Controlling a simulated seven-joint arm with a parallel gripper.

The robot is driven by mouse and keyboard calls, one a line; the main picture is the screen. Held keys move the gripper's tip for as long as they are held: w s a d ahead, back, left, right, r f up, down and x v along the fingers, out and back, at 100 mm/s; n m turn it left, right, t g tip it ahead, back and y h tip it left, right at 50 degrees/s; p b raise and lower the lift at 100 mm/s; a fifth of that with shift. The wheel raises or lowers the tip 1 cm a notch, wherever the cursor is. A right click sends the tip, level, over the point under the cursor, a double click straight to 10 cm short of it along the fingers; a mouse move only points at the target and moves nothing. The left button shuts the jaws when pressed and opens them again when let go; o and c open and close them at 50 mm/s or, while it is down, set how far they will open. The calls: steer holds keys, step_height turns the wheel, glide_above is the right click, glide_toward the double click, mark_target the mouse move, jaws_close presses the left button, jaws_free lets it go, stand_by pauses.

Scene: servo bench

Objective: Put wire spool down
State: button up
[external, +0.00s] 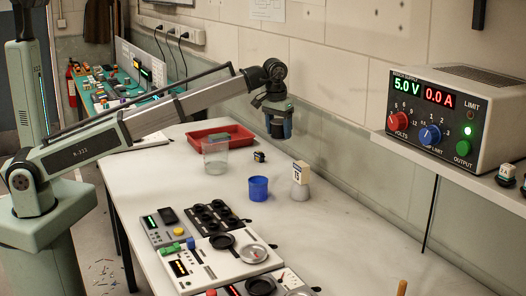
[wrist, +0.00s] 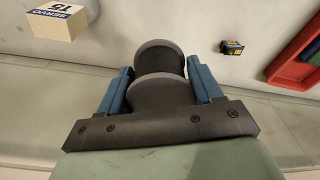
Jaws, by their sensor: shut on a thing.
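My gripper (external: 278,128) hangs in the air above the back part of the white bench, pointing down. In the wrist view its two blue fingers (wrist: 159,70) are shut on the wire spool (wrist: 162,92), one on each side. The spool is dark grey with round, lighter-rimmed flanges. In the external view the fingers mostly hide the spool, so its outline is hard to tell there. The spool is clear of the bench top.
A labelled box (external: 300,172) sits on a grey base, near a blue cup (external: 258,189). A small dark servo (external: 260,157), clear beaker (external: 215,158) and red tray (external: 207,137) stand further left. Panels (external: 222,262) fill the front left. The bench's right side is mostly bare.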

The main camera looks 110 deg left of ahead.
steer(key=w+d, duration=1.5)
glide_above(335, 235)
step_height(335, 235, down, 5)
steer(key=shift+s+d+f, duration=0.1)
steer(key=shift+f, duration=2.45)
steer(key=shift+d+f, duration=0.1)
steer(key=shift+f, duration=2.4)
steer(key=shift+f, duration=0.15)
steer(key=o, duration=1.1)
steer(key=shift+o, duration=0.2)
step_height(335, 235, up, 12)
steer(key=d, duration=0.1)
steer(key=shift+s+d, duration=0.2)
steer(key=shift+s, duration=0.05)
